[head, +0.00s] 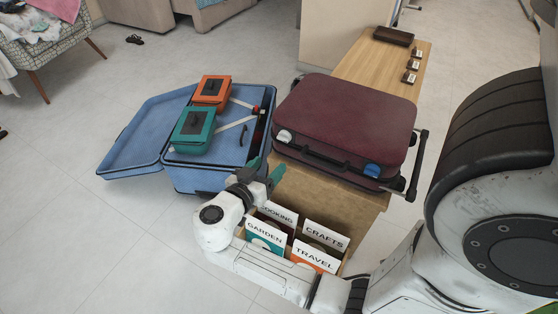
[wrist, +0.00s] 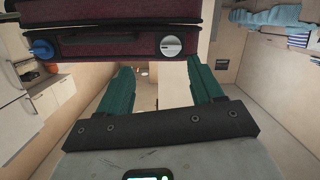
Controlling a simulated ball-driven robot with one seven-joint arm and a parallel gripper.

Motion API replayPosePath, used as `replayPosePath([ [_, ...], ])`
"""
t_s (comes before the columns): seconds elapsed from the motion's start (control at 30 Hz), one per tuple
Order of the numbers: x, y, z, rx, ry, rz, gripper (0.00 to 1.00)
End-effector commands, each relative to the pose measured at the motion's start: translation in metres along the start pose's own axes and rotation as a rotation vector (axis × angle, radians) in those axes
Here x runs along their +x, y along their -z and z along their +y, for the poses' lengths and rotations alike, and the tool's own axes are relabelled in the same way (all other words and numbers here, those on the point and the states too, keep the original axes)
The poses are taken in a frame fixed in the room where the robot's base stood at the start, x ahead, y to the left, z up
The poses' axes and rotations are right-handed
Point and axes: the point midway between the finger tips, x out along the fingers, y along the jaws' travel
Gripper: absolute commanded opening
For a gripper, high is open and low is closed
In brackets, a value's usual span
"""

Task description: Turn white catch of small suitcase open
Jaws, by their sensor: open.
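The maroon suitcase (head: 345,118) lies flat and shut on the wooden table. Its front side carries a round white catch (head: 285,136) at the left and a blue catch (head: 372,170) at the right, with a dark handle (head: 325,160) between. In the wrist view the white catch (wrist: 171,46) has a level slot-like mark and sits just beyond my fingertips, nearer the right finger. The blue catch (wrist: 41,49) is at the far left there. My gripper (head: 265,170), with green fingers, is open and empty in front of the white catch, not visibly touching it.
A blue open suitcase (head: 130,148) is at the left, holding an orange case (head: 212,90) and a teal case (head: 193,130). Labelled folders (head: 315,258) stand below my gripper. The wooden table (head: 372,65) extends behind the suitcase. Floor at the left front is clear.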

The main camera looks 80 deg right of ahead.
Motion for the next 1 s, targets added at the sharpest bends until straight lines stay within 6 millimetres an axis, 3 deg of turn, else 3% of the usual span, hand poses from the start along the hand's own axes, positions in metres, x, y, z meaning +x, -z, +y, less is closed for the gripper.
replayPosePath([
  [0.03,0.004,-0.013,-0.008,0.042,-0.010,0.050,0.66],
  [0.2,0.003,-0.011,-0.020,0.149,-0.018,0.175,0.66],
  [0.43,0.011,-0.005,-0.022,0.185,-0.018,0.215,0.66],
  [0.8,0.073,0.007,-0.019,0.184,-0.020,0.213,0.66],
  [1.0,0.098,0.013,-0.019,0.182,-0.018,0.213,0.66],
])
